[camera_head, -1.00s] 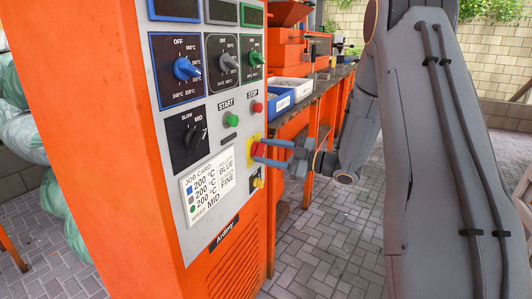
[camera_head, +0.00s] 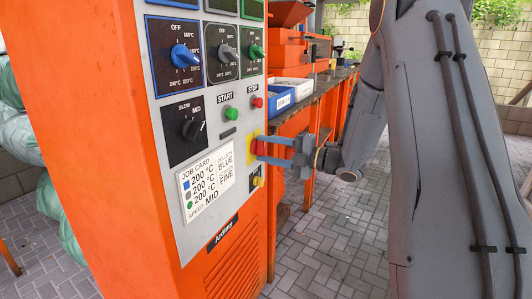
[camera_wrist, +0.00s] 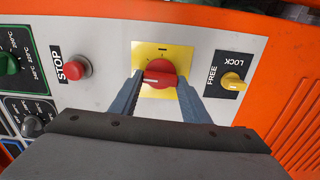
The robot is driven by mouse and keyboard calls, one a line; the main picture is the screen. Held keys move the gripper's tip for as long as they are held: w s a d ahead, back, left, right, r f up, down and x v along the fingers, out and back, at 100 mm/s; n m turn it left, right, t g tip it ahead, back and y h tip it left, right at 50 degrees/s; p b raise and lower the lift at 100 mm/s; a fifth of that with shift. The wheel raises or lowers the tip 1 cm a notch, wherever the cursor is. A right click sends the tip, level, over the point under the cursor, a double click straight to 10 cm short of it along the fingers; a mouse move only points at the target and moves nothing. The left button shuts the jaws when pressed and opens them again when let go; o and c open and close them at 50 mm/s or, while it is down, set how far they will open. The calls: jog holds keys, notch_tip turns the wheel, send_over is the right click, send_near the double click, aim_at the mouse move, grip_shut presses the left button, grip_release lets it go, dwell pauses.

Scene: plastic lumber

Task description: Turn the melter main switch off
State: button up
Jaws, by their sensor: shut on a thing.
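The melter main switch is a red rotary knob (camera_wrist: 160,74) on a yellow plate (camera_wrist: 176,52), low at the right edge of the control panel. The plate also shows in the head view (camera_head: 251,146). My gripper (camera_wrist: 160,88) has one finger on each side of the knob and is shut on it. A white mark on the knob points left in the wrist view. In the head view my gripper (camera_head: 264,150) reaches the switch from the right, and its fingers hide much of the knob.
A red STOP button (camera_wrist: 77,68) and a yellow FREE/LOCK knob (camera_wrist: 233,82) flank the switch. A green START button (camera_head: 231,114), temperature dials and a job card (camera_head: 205,183) share the panel. A workbench with bins (camera_head: 282,101) stands behind.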

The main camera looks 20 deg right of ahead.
jog(key=shift+n, duration=0.4)
jog(key=o, duration=1)
jog(key=shift+o, duration=0.2)
jog(key=shift+d, duration=0.1)
jog(key=v, duration=0.7)
jog(key=shift+s+d, duration=0.2)
jog(key=shift+d, duration=0.05)
